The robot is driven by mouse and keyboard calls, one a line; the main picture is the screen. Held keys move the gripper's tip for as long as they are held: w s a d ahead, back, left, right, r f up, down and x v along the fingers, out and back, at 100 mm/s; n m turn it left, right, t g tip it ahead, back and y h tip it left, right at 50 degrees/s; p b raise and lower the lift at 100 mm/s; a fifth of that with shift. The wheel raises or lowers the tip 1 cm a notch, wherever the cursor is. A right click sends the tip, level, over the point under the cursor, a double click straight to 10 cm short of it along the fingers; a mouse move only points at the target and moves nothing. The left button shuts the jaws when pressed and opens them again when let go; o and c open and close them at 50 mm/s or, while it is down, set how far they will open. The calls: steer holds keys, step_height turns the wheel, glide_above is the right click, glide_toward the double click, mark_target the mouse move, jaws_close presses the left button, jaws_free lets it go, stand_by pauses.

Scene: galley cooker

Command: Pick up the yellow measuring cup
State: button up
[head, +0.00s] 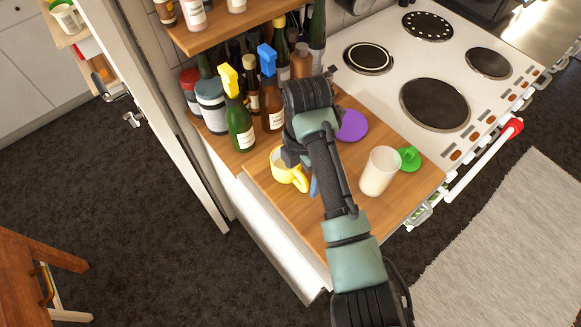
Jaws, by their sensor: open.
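The yellow measuring cup (287,175) stands on the wooden counter, left of my arm, with its handle toward the lower right. My gripper (291,158) is over the right side of the cup's rim and hides part of its opening. The jaws are open. The arm covers most of the gripper, so I cannot tell whether a finger is inside the cup or touches it.
Bottles with yellow and blue tops (239,119) crowd behind the cup. A blue item (314,187) is beside the cup. The cooker (400,50) is behind right.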

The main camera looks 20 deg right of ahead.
steer(key=shift+f, duration=1.5)
steer(key=shift+r, duration=0.1)
jaws_close()
